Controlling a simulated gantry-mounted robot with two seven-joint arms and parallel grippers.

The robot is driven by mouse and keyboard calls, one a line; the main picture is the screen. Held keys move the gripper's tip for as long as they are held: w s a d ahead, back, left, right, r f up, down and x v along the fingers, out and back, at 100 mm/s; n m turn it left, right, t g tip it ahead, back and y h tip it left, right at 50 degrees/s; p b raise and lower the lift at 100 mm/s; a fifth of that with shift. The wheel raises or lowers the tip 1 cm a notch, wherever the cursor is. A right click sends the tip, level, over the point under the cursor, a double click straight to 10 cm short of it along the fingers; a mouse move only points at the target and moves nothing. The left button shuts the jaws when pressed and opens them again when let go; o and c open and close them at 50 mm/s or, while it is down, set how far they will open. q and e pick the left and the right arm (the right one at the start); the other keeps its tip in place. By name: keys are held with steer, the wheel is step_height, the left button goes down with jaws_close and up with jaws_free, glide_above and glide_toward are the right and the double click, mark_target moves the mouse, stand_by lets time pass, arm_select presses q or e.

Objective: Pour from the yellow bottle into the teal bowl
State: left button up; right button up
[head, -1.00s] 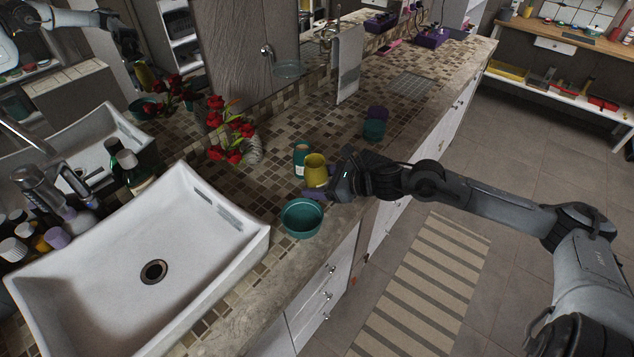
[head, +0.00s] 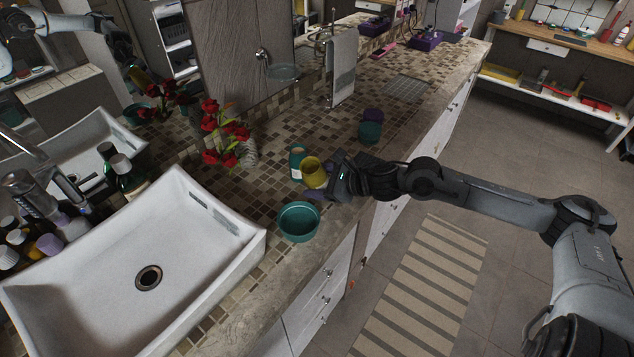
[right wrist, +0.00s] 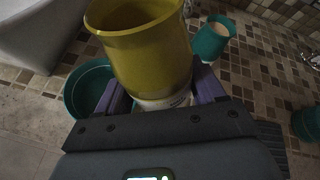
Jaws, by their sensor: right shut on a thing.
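The yellow bottle (head: 313,172) is held above the counter by my right gripper (head: 319,190), which is shut around it. In the head view it leans a little, with its wide mouth partly toward the camera. In the right wrist view the yellow bottle (right wrist: 150,60) sits between purple fingers (right wrist: 160,98), and its lower end is partly hidden. The teal bowl (head: 299,222) stands on the counter just in front of the bottle, near the front edge. In the right wrist view the bowl (right wrist: 82,82) is left of the bottle, partly covered by a finger. My left gripper is not in view.
A teal bottle (head: 298,163) stands close behind the yellow one. A white sink (head: 200,262) is to the left, and a vase of red flowers (head: 226,135) is at the mirror. The counter between is mostly clear.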

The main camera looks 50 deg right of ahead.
steer(key=shift+d, duration=0.2)
steer(key=shift+d+f+n+h+b, duration=0.1)
steer(key=shift+f+n+h+b, duration=0.2)
steer(key=shift+f+n+b, duration=0.15)
steer(key=shift+d+f+n+h+b, duration=0.3)
steer(key=shift+f+b, duration=0.4)
steer(key=shift+b, duration=0.15)
steer(key=shift+w+d+f+n+h+b, duration=0.1)
steer(key=shift+d+f+n+h+b, duration=0.1)
steer(key=shift+d+n+h+b, duration=0.25)
steer(key=shift+d+n+h+b, duration=0.1)
steer(key=shift+n+h+b, duration=0.3)
steer(key=shift+h, duration=0.05)
steer(key=shift+d+n, duration=0.1)
steer(key=shift+n, duration=0.2)
steer(key=shift+d+n+t+h+b, duration=0.15)
steer(key=shift+n+t+h+b, duration=0.2)
steer(key=shift+h+b, duration=0.3)
steer(key=shift+d+r+n+h+b, duration=0.1)
steer(key=shift+n+h+b, duration=0.4)
steer(key=shift+n+h, duration=0.05)
